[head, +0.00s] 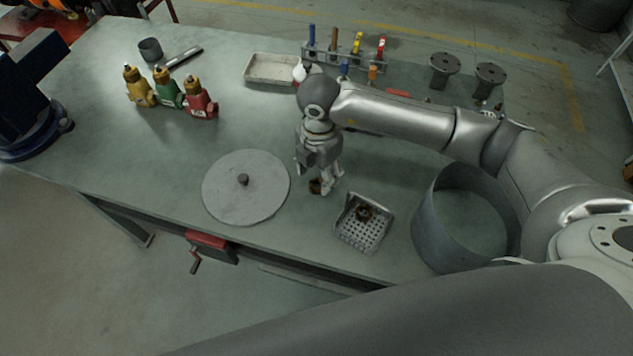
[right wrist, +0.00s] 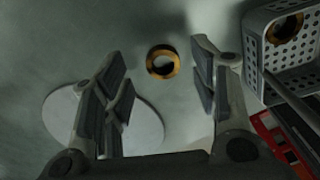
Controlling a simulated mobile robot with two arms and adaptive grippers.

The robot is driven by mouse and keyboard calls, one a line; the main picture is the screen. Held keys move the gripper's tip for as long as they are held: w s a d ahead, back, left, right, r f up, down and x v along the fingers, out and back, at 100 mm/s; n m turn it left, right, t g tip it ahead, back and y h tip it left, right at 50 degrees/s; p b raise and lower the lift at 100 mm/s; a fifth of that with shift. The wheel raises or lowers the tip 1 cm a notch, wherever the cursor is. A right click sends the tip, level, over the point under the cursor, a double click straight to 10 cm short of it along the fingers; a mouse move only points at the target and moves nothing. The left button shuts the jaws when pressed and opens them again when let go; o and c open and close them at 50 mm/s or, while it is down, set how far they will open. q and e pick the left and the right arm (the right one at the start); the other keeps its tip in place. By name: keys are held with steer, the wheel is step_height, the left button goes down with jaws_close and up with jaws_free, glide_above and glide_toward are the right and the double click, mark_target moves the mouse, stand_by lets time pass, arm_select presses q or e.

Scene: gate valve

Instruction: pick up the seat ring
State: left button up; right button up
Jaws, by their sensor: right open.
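A brass seat ring (right wrist: 162,62) lies flat on the grey-green bench in the right wrist view, between and just beyond my open fingers. In the head view the ring (head: 315,187) is partly hidden by the fingers. My right gripper (head: 324,186) points down over it, open and empty; it also shows in the right wrist view (right wrist: 157,72). I cannot tell the exact height of the fingertips above the bench. My left gripper is not in view.
A perforated tray (head: 361,241) holding another ring-shaped part (right wrist: 285,28) stands right of the gripper. A round grey disc (head: 230,200) with a knob lies to the left. A large open cylinder (head: 433,230) stands at right. Three valve bottles (head: 168,95) and a tool rack (head: 345,60) stand farther back.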

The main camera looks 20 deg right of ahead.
steer(key=shift+f, duration=1.45)
steer(key=shift+c, duration=0.3)
steer(key=c, duration=0.9)
steer(key=shift+r, duration=0.1)
steer(key=shift+c, duration=0.2)
